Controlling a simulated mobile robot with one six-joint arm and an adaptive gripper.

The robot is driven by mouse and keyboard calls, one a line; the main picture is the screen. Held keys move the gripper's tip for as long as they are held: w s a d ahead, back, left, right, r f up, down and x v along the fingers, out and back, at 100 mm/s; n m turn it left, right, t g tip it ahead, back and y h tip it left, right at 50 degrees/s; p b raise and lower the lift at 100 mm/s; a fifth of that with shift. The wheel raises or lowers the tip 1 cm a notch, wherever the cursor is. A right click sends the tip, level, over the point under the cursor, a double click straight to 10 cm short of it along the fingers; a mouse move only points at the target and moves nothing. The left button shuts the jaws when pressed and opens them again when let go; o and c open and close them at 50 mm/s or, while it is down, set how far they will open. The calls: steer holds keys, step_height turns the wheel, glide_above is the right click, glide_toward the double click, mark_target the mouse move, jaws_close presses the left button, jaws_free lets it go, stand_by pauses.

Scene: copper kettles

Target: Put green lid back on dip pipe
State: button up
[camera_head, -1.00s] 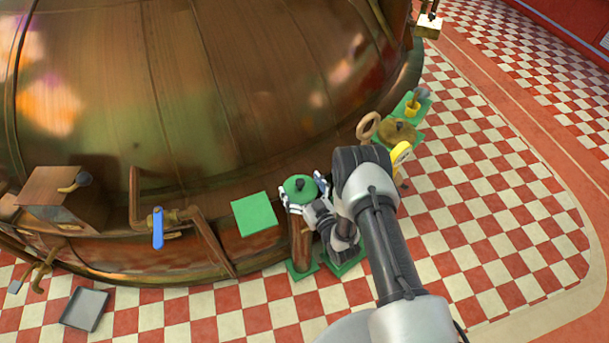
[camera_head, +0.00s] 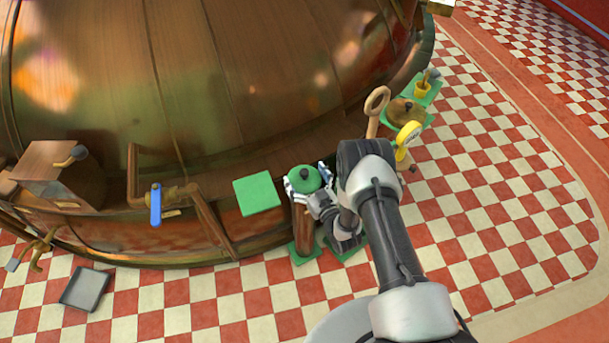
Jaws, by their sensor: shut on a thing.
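The round green lid (camera_head: 304,179) with a small dark knob is at the top of the dip pipe (camera_head: 304,232), a brown upright cylinder on a green base plate. My gripper (camera_head: 305,184) is shut on the lid, with a finger on its left and right sides. The lid looks roughly level over the pipe's top. I cannot tell whether it rests on the rim or hovers just above it. The gripper hides part of the pipe's upper right side.
The large copper kettle (camera_head: 200,90) fills the back. A flat green square (camera_head: 257,194) lies on its ledge to the left. A blue-handled valve (camera_head: 156,205) stands further left, and a grey tray (camera_head: 86,289) lies on the floor. A yellow part (camera_head: 408,137) stands at right.

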steer(key=shift+f, duration=0.55)
steer(key=o, duration=0.9)
steer(key=shift+c, duration=0.2)
steer(key=v, duration=1.2)
